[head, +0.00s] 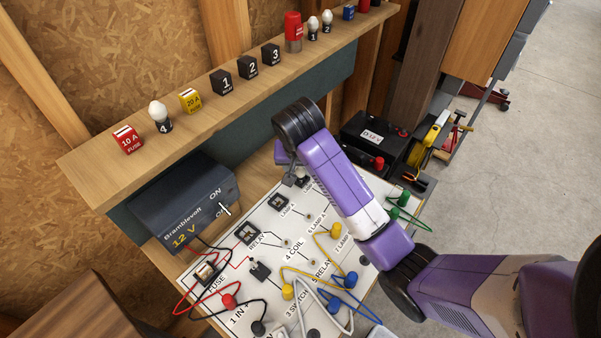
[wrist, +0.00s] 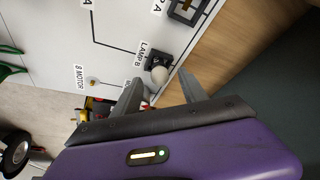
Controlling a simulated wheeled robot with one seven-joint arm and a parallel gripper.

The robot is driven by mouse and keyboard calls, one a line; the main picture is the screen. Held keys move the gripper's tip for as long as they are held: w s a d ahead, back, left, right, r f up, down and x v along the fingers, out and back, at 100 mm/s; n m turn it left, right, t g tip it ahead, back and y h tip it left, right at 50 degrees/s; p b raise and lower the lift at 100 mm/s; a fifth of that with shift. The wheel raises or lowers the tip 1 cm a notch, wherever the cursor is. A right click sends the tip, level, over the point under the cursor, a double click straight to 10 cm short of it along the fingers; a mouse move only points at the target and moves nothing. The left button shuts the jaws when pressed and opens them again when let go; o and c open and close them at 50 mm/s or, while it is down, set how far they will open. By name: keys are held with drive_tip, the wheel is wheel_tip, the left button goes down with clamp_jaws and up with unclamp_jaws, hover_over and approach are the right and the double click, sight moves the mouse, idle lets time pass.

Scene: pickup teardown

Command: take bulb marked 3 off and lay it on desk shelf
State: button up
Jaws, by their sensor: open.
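A white bulb (wrist: 160,74) sits in the dark socket labelled LAMP B in the wrist view. I cannot read a number on it. In the head view its dark socket (head: 303,181) shows only partly beside my arm. My gripper (head: 292,181) is over the far edge of the white circuit board (head: 213,262). In the wrist view my gripper's (wrist: 163,83) two grey fingers are spread, one either side of the bulb's line, with nothing between them held. The wooden desk shelf (head: 95,172) runs along the back wall.
On the shelf stand bulb 4 (head: 159,116), bulbs 1 (head: 312,25) and 2 (head: 327,20), fuses, black numbered blocks (head: 248,67) and a red cylinder (head: 293,32). A power supply (head: 183,203) sits below. Coloured wires cover the board's near side. A battery (head: 373,143) stands right.

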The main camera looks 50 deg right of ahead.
drive_tip(key=shift+x, duration=1.05)
clamp_jaws()
drive_tip(key=shift+r, duration=0.15)
